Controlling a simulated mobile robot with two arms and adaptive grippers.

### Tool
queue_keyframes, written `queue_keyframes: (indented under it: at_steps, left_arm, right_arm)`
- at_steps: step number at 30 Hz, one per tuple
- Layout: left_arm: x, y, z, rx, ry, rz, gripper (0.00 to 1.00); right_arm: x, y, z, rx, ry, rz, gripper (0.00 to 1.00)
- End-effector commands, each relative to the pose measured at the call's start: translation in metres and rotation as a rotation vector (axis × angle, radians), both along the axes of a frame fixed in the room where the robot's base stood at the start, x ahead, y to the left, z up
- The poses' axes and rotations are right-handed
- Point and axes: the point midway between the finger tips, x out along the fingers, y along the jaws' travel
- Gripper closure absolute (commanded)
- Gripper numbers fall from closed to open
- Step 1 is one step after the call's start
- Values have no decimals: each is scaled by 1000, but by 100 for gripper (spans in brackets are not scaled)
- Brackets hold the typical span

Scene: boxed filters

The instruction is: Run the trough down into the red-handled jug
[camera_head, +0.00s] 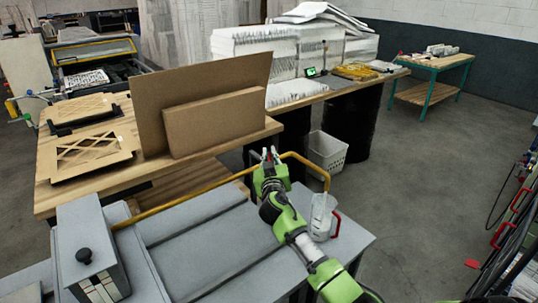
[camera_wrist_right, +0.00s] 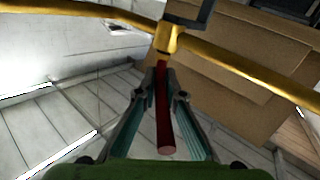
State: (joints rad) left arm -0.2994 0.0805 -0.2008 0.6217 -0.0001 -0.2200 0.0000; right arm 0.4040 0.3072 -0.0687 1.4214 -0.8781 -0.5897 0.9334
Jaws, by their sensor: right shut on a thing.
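A clear jug (camera_head: 321,216) with a red handle on its right side stands upright on the grey bench. A yellow pipe (camera_head: 185,203) runs along the bench's back edge and bends down at the right, its end over the jug. My right gripper (camera_head: 269,156) is at this pipe, left of the jug. In the wrist view, its fingers are shut on a red lever (camera_wrist_right: 163,112) below a brass-coloured valve body (camera_wrist_right: 167,38) on the pipe. The trough cannot be told apart clearly. I cannot make out liquid in the jug. My left gripper is out of view.
A grey box with a black knob (camera_head: 84,256) stands at the bench's left. Behind the pipe, a wooden table (camera_head: 50,195) holds a brown cardboard box (camera_head: 215,122) and wooden filter frames (camera_head: 92,153). A white basket (camera_head: 327,151) stands on the floor.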

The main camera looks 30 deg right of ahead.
Motion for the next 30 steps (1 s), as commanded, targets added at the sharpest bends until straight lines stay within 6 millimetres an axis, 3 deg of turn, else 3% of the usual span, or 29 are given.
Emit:
queue_keyframes:
  at_steps: [14, 30]
  left_arm:
    - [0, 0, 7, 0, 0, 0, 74]
    - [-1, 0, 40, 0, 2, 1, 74]
  right_arm:
    - [-3, -7, -1, -3, 6, 64, 100]
    - [-7, -23, 1, -8, 10, 433, 100]
